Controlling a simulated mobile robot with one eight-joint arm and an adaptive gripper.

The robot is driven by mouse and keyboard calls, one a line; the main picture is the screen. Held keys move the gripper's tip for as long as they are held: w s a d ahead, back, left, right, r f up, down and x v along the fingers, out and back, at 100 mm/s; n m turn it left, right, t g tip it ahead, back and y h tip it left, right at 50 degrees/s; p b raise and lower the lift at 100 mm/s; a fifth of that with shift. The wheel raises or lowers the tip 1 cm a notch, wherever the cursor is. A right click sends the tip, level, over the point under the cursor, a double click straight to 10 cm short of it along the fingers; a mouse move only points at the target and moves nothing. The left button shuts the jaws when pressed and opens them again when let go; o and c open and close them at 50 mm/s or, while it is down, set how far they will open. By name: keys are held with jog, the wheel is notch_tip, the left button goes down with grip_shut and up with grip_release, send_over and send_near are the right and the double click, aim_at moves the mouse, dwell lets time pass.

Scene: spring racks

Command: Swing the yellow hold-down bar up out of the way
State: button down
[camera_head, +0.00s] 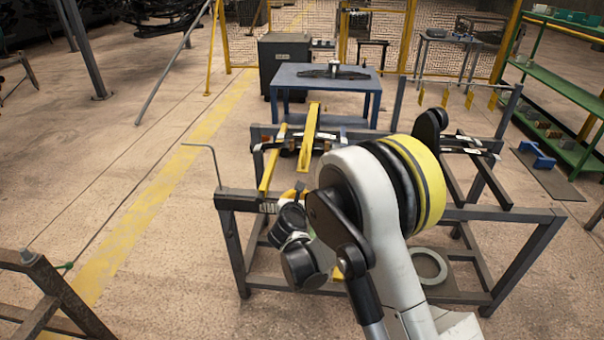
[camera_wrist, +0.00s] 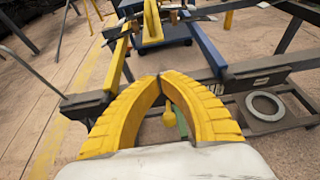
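Two yellow bars show on the dark steel rack. One yellow bar (camera_head: 273,158) runs from the front beam toward the back; it also shows left of my fingers in the wrist view (camera_wrist: 116,72). A wider yellow bar (camera_head: 309,137) stands right of it and shows at the top of the wrist view (camera_wrist: 151,25). I cannot tell which is the hold-down bar. My gripper (camera_wrist: 160,76) has its ribbed yellow fingers curved together, tips touching, nothing visible between the tips. A small yellow knob (camera_wrist: 168,111) shows through the loop, beyond or below. The arm hides most of my gripper in the head view.
A blue bar (camera_wrist: 203,46) lies right of the fingers. The rack's front beam (camera_head: 238,202) carries a thin bent rod (camera_head: 214,160) at its left end. A grey ring (camera_head: 427,265) lies on the lower shelf. A blue table (camera_head: 328,80) stands behind. Open floor lies left.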

jog(key=shift+w+a+f, duration=0.15)
jog(key=shift+w+f, duration=0.05)
jog(key=shift+f, duration=0.05)
jog(key=b+x, duration=0.4)
jog(key=x, duration=0.5)
jog(key=shift+w+r+b, duration=0.15)
jog(key=shift+r+b, duration=0.15)
jog(key=shift+r, duration=0.75)
jog(key=shift+w+r+b, duration=0.15)
jog(key=shift+r+b, duration=0.1)
jog(key=shift+r, duration=0.75)
